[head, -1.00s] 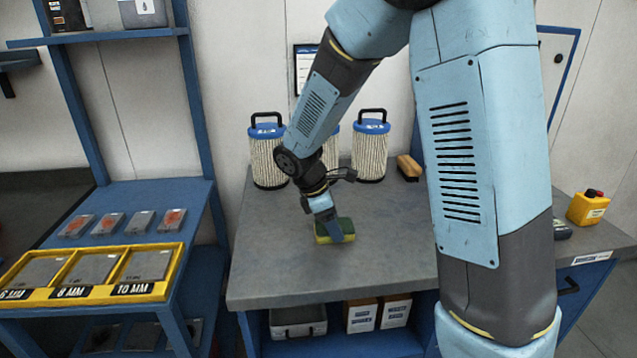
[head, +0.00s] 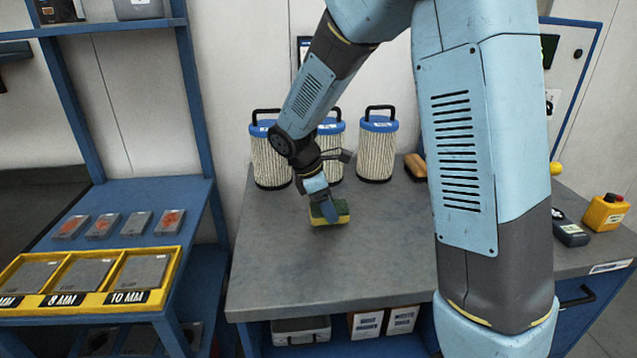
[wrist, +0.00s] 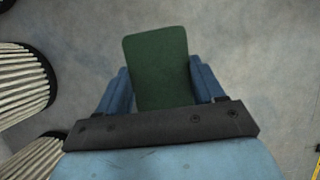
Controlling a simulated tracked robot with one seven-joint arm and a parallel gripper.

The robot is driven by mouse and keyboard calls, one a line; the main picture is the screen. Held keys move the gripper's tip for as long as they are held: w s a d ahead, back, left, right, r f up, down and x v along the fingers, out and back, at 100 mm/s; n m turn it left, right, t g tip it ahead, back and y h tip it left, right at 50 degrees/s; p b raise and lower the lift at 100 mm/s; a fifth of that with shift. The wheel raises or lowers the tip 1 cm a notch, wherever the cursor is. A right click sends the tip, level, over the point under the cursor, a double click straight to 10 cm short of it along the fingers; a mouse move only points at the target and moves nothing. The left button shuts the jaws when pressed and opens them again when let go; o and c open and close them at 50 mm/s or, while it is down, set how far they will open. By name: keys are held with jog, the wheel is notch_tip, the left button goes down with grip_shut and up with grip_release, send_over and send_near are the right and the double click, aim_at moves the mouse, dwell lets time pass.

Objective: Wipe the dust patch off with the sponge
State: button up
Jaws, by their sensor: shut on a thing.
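The sponge (head: 341,211), green on top and yellow below, is at the middle of the grey workbench (head: 300,270). My gripper (head: 328,208) is shut on it from above. In the wrist view the green face of the sponge (wrist: 158,65) sits between the two blue fingers of my gripper (wrist: 161,88). The sponge is on or just above the bench top; I cannot tell which. I cannot make out a distinct dust patch; the bench top looks mottled grey.
Several pleated filters with blue caps (head: 376,150) stand behind the sponge. A brush (head: 415,165) lies at the back right, partly behind my arm. A rack with a yellow tray (head: 170,275) is left. The front bench is clear.

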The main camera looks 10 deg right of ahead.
jog(key=shift+d+r, duration=0.3)
jog(key=shift+r, duration=0.2)
jog(key=shift+w+r, duration=0.2)
jog(key=shift+r, duration=0.05)
jog(key=shift+s+d+r, duration=0.1)
jog(key=shift+r, duration=2.1)
jog(key=shift+s, duration=0.1)
